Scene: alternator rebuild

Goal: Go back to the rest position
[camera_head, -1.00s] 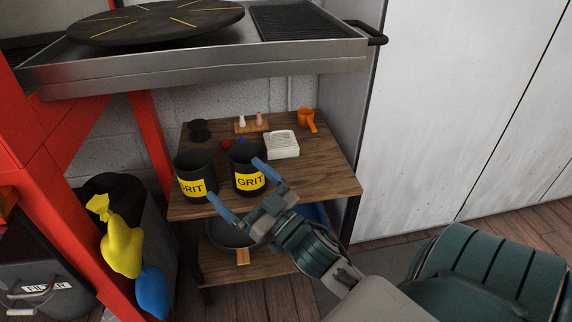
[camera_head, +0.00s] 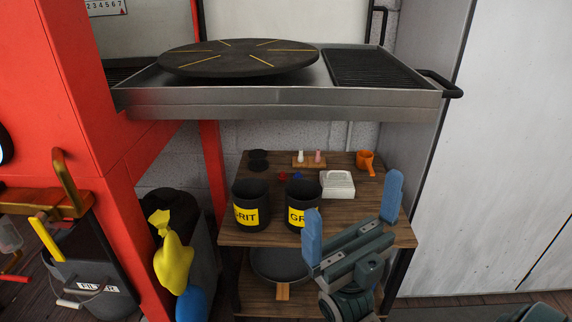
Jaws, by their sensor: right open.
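My right gripper (camera_head: 352,228) is open with its two blue fingertips apart and nothing between them. It is in front of the right part of a small wooden shelf (camera_head: 345,230), with its fingers pointing up. Its left finger overlaps the right black GRIT pot (camera_head: 297,192) in the picture; I cannot tell whether they touch. The left GRIT pot (camera_head: 248,205) stands clear on the shelf. My left gripper is not in view.
A steel bench (camera_head: 300,105) with a round dark disc (camera_head: 240,56) is above the shelf. A white box (camera_head: 338,185) and an orange cup (camera_head: 366,160) stand on the shelf. A red frame (camera_head: 105,150), bucket (camera_head: 95,285) and yellow bag (camera_head: 172,260) are left. A pale wall is right.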

